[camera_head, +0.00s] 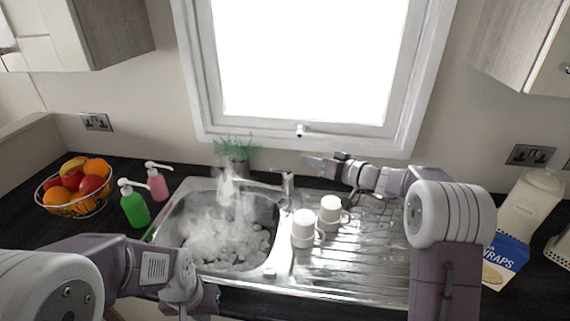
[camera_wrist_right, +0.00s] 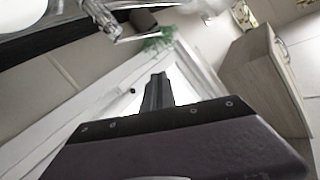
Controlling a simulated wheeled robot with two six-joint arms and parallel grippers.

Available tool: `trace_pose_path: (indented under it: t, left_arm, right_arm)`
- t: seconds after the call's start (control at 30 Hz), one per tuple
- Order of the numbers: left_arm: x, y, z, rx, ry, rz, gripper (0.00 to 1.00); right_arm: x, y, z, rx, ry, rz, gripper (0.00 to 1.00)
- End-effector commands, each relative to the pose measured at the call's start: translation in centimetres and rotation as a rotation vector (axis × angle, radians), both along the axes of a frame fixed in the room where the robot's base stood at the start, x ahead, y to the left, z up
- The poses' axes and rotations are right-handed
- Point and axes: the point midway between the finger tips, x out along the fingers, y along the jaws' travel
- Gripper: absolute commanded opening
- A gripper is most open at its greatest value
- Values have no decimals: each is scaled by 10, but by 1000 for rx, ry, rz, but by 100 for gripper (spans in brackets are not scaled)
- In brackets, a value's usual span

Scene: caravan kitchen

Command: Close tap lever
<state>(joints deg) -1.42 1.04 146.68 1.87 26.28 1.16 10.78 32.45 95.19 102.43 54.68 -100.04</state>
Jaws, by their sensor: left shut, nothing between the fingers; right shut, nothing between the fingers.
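The chrome tap (camera_head: 288,187) stands behind the sink, with its spout reaching left over the basin (camera_head: 275,225). White steam (camera_head: 215,222) rises over the basin and partly hides the spout. The tap's lever is too small to make out clearly. My right gripper (camera_head: 312,161) is shut and empty, above and just right of the tap, apart from it in the head view. In the right wrist view, the shut fingers (camera_wrist_right: 158,88) show below the tap (camera_wrist_right: 103,18). My left gripper (camera_head: 208,298) is shut and empty near the counter's front edge, below the basin.
Two white mugs (camera_head: 303,228) (camera_head: 330,212) stand on the drainer (camera_head: 370,265), below my right gripper. A plant (camera_head: 236,152) is behind the tap. Green (camera_head: 135,207) and pink (camera_head: 157,185) soap bottles and a fruit bowl (camera_head: 76,211) stand left. A wraps box (camera_head: 507,258) is right.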

Motion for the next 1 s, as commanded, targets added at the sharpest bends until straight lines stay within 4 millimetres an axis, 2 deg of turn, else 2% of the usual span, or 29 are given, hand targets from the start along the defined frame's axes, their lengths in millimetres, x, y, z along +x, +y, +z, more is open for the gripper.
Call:
trace_pose_path:
  t: [0.17, 0.53, 0.6, 0.7, 1.0]
  left_arm:
    - [0, 0, 12, 0, 1, 0, 0]
    - [0, 0, 47, 0, 1, 0, 0]
    - [0, 0, 47, 0, 1, 0, 0]
    - [-1, 0, 50, 0, 1, 0, 0]
    - [0, 0, 51, 0, 1, 0, 0]
  right_arm:
    - [15, 17, -3, 1, 4, 4, 0]
    - [71, 71, -19, -1, 4, 4, 0]
    - [65, 74, -34, 0, 8, 3, 0]
    - [61, 79, -46, -1, 6, 2, 0]
    - [58, 82, -58, -1, 1, 1, 0]
